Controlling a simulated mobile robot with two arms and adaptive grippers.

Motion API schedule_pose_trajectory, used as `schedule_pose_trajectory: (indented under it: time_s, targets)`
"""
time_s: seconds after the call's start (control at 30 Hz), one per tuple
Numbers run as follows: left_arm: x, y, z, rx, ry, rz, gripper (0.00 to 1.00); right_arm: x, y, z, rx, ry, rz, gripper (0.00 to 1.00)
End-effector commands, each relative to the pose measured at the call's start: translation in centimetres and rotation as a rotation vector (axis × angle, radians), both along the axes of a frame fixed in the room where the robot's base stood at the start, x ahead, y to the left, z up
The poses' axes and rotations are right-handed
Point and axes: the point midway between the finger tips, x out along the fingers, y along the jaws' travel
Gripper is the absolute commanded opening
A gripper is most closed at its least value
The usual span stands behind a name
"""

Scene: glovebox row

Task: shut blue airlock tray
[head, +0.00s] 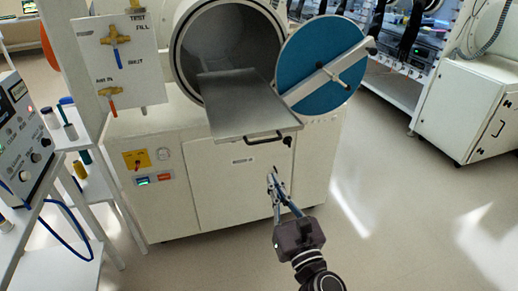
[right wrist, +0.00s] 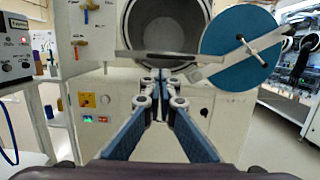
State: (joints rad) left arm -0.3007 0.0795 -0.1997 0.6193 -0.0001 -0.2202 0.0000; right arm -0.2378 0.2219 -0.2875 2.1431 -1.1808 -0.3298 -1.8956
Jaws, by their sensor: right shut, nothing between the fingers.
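The airlock tray (head: 240,108) is a flat grey metal plate, slid out of the round airlock chamber (head: 229,50) over the front of the white cabinet. A dark handle (head: 266,139) runs along its front edge. The blue round door (head: 322,62) stands open to the right, with a grey bar across it. In the right wrist view the tray (right wrist: 165,57) shows edge-on, above the fingertips. My right gripper (head: 273,180) is shut and empty, below and in front of the handle and apart from it; its fingers show in the right wrist view (right wrist: 160,82). My left gripper is not in view.
A valve panel (head: 119,60) with yellow fittings stands left of the chamber. A shelf with spools (head: 70,131) and a control box (head: 22,130) are at the far left. Another white cabinet (head: 470,110) stands at the right. The floor (head: 400,215) at right is clear.

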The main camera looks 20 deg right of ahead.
Motion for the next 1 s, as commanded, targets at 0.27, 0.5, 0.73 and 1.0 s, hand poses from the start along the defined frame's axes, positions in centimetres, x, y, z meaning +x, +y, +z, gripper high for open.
schedule_pose_trajectory:
  time_s: [0.27,0.5,0.73,1.0]
  targets:
    - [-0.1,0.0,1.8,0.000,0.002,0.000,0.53,5.7,0.3,1.4,0.003,-0.001,0.000,0.00]
    - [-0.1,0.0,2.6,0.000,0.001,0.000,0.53,9.5,0.5,1.9,0.005,0.001,0.001,0.00]
    - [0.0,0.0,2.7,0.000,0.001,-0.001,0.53,10.8,0.6,2.0,0.005,0.001,0.001,0.00]
    - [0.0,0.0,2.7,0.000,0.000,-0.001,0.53,10.8,0.5,1.9,0.004,0.002,0.001,0.00]
